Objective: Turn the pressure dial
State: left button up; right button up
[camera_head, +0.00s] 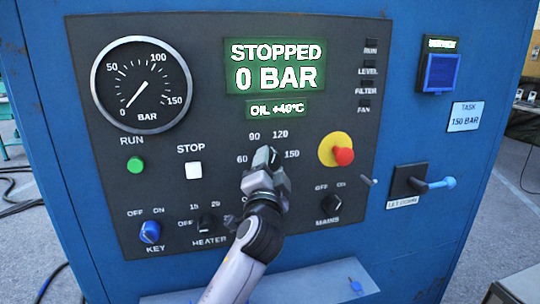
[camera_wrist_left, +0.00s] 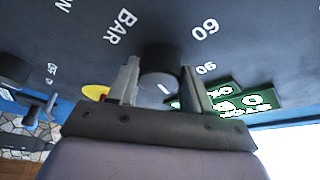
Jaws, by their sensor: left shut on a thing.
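The pressure dial (camera_head: 264,157) is a dark round knob on the panel, with the marks 60, 90, 120 and 150 around its upper side. My left gripper (camera_head: 264,178) reaches up to it from below and covers much of it in the head view. In the left wrist view the dial (camera_wrist_left: 161,62) sits between the two fingers of my left gripper (camera_wrist_left: 161,82), which is shut on it. A white line shows on the knob's face. The green display (camera_head: 276,67) reads STOPPED, 0 BAR. My right gripper is not in view.
A pressure gauge (camera_head: 138,84) points near 0. Close around the dial are the white stop button (camera_head: 193,170), red emergency button (camera_head: 343,156), heater knob (camera_head: 206,223) and mains knob (camera_head: 331,204). A card (camera_head: 465,116) reads TASK 150 BAR. A black-and-blue lever (camera_head: 440,184) sticks out right.

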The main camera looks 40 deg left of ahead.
pick_arm(q)
jog(key=shift+m+h, duration=0.3)
jog(key=shift+m, duration=0.9)
jog(key=o, duration=1)
jog(key=shift+o, duration=0.2)
jog(key=b+v, duration=0.1)
jog(key=v, duration=0.6)
jog(key=shift+s, duration=0.2)
jog(key=shift+r, duration=0.1)
